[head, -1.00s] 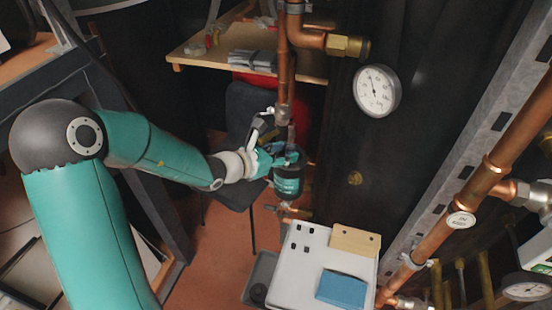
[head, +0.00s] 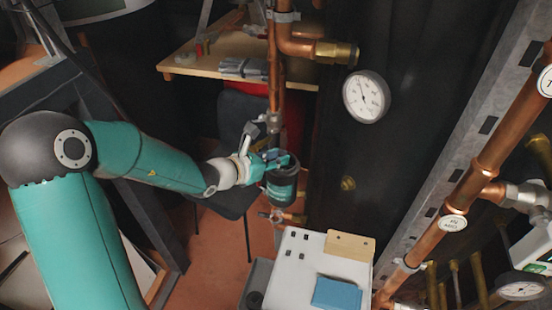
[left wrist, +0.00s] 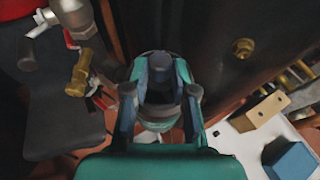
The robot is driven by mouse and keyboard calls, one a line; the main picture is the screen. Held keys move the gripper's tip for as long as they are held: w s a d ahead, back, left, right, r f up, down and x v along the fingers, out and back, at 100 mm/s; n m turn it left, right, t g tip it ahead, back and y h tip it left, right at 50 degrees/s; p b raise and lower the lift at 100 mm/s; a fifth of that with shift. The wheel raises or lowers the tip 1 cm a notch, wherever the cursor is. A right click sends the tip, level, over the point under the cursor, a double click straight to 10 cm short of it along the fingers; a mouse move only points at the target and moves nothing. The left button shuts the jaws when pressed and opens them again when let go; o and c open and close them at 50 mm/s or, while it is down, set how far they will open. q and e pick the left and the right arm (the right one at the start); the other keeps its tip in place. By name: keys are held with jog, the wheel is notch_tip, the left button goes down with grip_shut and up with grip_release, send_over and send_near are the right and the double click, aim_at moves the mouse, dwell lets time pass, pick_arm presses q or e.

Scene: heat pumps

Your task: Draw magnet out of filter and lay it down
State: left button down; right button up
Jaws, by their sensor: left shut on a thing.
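The filter (head: 281,188) is a dark canister with a teal band, standing below the copper pipe in the middle of the head view. My left gripper (head: 277,158) is at its top, coming in from the left. In the left wrist view the gripper (left wrist: 160,88) is shut on a dark, grey-topped piece, which I take to be the magnet (left wrist: 160,63). The fingers cover most of it. I cannot tell how far the magnet sits in the filter. My right gripper is not in view.
A white surface (head: 300,285) carries a blue block (head: 337,292) and a wooden block (head: 350,245) below right of the filter. A copper pipe (head: 274,75) and a gauge (head: 366,97) are close by. A wooden table (head: 200,62) stands behind.

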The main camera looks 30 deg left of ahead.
pick_arm(q)
jog(key=shift+r+p, duration=0.95)
jog(key=shift+r, duration=0.85)
jog(key=shift+r, duration=0.15)
jog(key=shift+r+p, duration=1.3)
jog(key=shift+r, duration=0.65)
jog(key=shift+r+p, duration=2)
jog(key=shift+r, duration=0.8)
notch_tip(320, 180, down, 6)
jog(key=b, duration=0.4)
jog(key=shift+r, duration=0.25)
